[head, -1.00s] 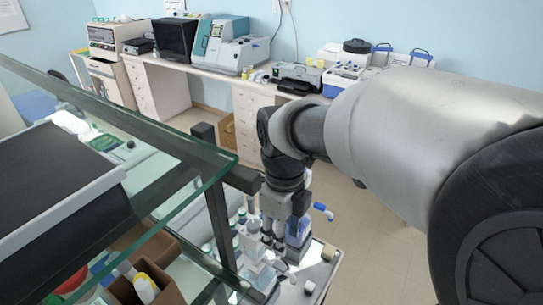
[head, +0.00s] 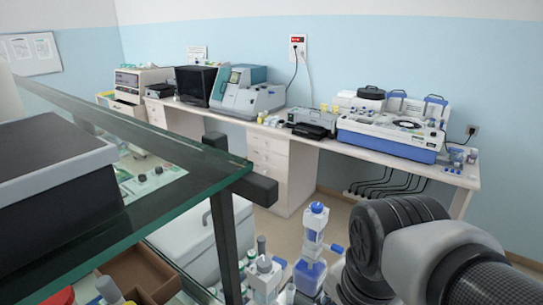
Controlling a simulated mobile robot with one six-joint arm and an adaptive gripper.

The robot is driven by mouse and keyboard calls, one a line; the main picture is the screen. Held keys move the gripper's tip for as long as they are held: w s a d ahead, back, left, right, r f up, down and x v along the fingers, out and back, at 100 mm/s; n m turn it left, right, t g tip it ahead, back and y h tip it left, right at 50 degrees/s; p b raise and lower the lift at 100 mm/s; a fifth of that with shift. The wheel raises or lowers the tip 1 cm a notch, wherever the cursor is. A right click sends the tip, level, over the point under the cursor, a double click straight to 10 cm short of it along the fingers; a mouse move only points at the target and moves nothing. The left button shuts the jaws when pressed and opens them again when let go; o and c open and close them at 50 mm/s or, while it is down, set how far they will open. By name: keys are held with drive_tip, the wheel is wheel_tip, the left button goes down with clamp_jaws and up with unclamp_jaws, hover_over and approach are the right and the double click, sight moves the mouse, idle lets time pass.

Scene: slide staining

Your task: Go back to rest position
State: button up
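My arm (head: 440,265) shows at the lower right of the head view, with its grey link and dark wrist joint bent down toward the bottom edge. My gripper's fingers are not visible; they lie below the frame or behind the wrist. Just left of the wrist, a blue-and-white wash bottle (head: 311,272) stands upright, with other bottles (head: 264,275) beside it at the bottom edge. I cannot tell whether the gripper touches any of them.
A glass shelf (head: 190,205) with a dark frame post (head: 225,240) fills the left, close to the camera. A brown box (head: 140,270) sits under it. A long bench (head: 385,160) with lab machines runs along the back wall. Some floor shows between.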

drive_tip(key=s+d+f+n+t+b, duration=0.2)
drive_tip(key=s+d+f+n+b, duration=0.1)
drive_tip(key=n, duration=0.7)
drive_tip(key=shift+s+f+n+b, duration=0.4)
drive_tip(key=shift+s+f+b, duration=0.3)
drive_tip(key=shift+s+f, duration=0.65)
drive_tip(key=shift+s+r, duration=0.15)
drive_tip(key=shift+r, duration=0.05)
